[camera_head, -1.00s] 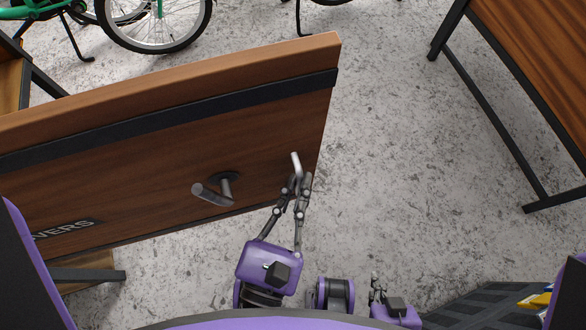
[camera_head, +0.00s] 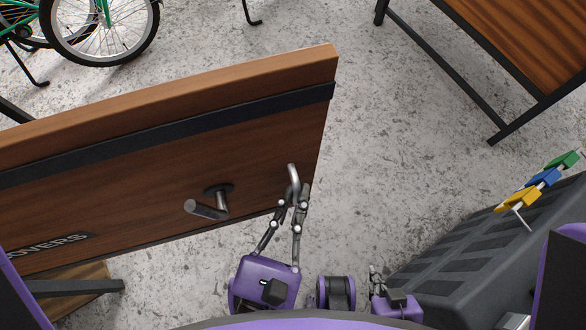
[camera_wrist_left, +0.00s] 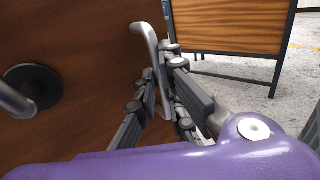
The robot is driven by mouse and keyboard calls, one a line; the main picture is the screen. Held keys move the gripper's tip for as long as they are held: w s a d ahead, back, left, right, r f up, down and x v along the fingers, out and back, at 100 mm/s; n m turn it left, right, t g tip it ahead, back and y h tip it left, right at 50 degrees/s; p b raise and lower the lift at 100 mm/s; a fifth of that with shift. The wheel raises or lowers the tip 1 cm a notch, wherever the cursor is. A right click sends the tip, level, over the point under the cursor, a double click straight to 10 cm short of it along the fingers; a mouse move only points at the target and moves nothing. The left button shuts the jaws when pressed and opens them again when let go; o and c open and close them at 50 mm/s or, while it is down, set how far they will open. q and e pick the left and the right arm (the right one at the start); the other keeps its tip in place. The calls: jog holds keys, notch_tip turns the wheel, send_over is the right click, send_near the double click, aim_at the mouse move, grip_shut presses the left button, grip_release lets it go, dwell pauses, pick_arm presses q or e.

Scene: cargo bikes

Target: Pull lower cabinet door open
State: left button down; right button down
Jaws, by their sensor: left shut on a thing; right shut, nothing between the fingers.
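The wooden cabinet door (camera_head: 130,185) with a dark band slants across the left of the head view, standing away from the floor's right-hand open area. A silver bar handle (camera_head: 293,175) is near its right edge. My left gripper (camera_head: 295,195) is shut on this handle. The left wrist view shows the handle (camera_wrist_left: 148,45) running between the fingers (camera_wrist_left: 160,90). A dark round mount with a grey peg (camera_head: 208,207) sits on the door left of the handle. My right gripper (camera_head: 377,272) is shut and empty at the bottom, apart from the door.
A dark bin (camera_head: 470,250) with yellow, blue and green pieces (camera_head: 540,178) stands at lower right. A wood-topped table with a dark frame (camera_head: 535,45) is at upper right. A green bike (camera_head: 105,25) stands at upper left. Grey floor (camera_head: 400,150) is clear between them.

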dwell(0.4)
pick_arm(q)
jog(key=c, duration=1.9)
grip_release()
jog(key=shift+a, duration=0.1)
jog(key=shift+o, duration=0.2)
jog(key=shift+s, duration=0.1)
jog(key=v, duration=1.2)
